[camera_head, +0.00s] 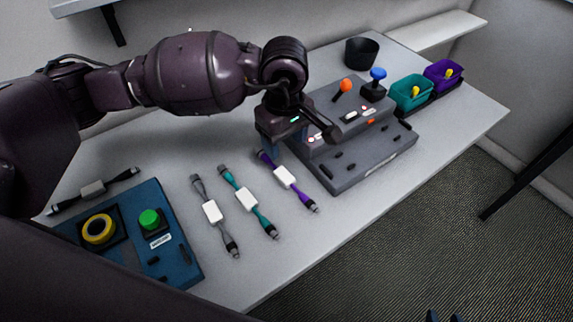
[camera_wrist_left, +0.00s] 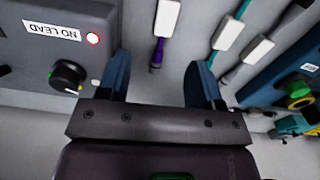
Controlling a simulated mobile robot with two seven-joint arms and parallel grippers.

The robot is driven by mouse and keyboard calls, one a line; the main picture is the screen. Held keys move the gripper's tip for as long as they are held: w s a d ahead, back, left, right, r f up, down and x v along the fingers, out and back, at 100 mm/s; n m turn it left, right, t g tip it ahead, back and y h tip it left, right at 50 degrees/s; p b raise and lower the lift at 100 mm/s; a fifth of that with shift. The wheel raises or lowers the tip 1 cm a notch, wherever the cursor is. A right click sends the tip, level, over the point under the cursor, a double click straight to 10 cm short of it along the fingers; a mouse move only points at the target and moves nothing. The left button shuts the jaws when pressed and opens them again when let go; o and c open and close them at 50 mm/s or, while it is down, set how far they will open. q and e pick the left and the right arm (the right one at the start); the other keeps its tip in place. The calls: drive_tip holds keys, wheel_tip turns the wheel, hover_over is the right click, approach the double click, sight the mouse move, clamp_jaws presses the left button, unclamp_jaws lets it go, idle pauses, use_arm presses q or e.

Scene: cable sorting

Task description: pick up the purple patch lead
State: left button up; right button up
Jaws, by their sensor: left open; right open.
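The purple patch lead (camera_head: 303,197) lies on the table beside the grey device, with a white label at its middle. My left gripper (camera_head: 270,150) is over its far end, hiding part of it. In the left wrist view the purple lead (camera_wrist_left: 160,46) ends between the open fingers of the left gripper (camera_wrist_left: 156,64), with nothing gripped. The gap in height between fingers and lead is hard to tell.
A teal lead (camera_head: 262,220) and a grey lead (camera_head: 228,235) lie to the left of the purple one. The grey device (camera_head: 370,165) stands close on the right. A blue panel (camera_head: 185,265) is at front left. Teal (camera_head: 408,103) and purple (camera_head: 436,84) bins stand at far right.

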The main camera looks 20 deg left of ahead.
sight(283, 173)
use_arm(q)
drive_tip(key=f, duration=0.3)
drive_tip(key=shift+s+f, duration=0.2)
drive_tip(key=shift+f, duration=0.9)
wheel_tip(283, 173, down, 4)
drive_tip(key=shift+s+a+f+b, duration=0.15)
drive_tip(key=shift+b, duration=0.2)
use_arm(e)
drive_tip(key=shift+f, duration=0.2)
use_arm(q)
drive_tip(key=shift+c, duration=0.4)
drive_tip(key=c, duration=0.9)
drive_tip(key=shift+c, duration=0.3)
